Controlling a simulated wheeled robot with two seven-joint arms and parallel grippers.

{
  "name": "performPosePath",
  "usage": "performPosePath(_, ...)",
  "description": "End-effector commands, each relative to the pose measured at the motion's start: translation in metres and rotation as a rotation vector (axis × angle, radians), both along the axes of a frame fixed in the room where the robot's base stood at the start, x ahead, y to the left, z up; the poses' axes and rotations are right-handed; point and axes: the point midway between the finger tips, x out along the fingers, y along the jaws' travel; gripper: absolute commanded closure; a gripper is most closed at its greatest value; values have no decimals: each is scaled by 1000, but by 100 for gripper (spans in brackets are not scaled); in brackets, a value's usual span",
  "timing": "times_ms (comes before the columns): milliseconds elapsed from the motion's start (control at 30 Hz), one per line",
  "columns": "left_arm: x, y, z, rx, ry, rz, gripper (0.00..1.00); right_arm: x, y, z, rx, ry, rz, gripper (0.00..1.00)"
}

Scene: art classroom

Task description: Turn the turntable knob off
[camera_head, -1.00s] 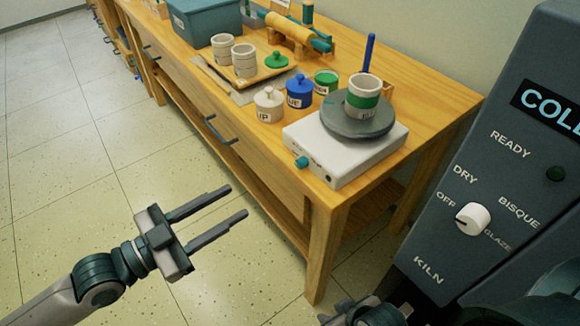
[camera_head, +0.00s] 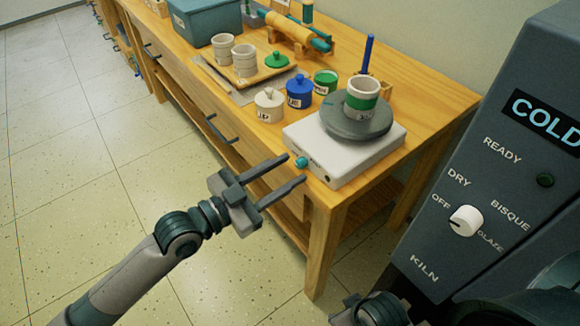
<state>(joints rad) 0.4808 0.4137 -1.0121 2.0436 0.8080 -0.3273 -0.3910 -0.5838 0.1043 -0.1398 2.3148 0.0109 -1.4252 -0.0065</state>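The turntable base (camera_head: 345,150) is a white box at the near right end of the wooden table. A teal knob (camera_head: 301,162) sits on its front left face. A grey round wheel (camera_head: 357,122) lies on top and bears a white and green cup (camera_head: 361,97). My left gripper (camera_head: 296,169) is open and empty, its two fingers pointing right toward the knob. In the picture the fingertips lie close around the knob; whether they touch it, I cannot tell. My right arm shows only partly at the bottom edge (camera_head: 372,312), and its fingers are hidden.
A grey kiln panel (camera_head: 480,180) with a white dial (camera_head: 466,220) stands at the right. The floor left of the table is clear.

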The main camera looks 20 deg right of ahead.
Motion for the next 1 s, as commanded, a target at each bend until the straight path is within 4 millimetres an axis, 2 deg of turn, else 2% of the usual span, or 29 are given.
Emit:
performPosePath(200,5,-13,0,1,0,0,63,0,-3,0,-5,4,-3,69)
performPosePath(533,5,-15,0,1,0,0,63,0,-2,0,-4,5,-3,69)
performPosePath(700,5,-14,0,1,0,0,100,0,-1,0,-3,5,-1,69)
performPosePath(1000,5,-14,0,-6,16,0,100,-1,0,2,-4,8,0,69)
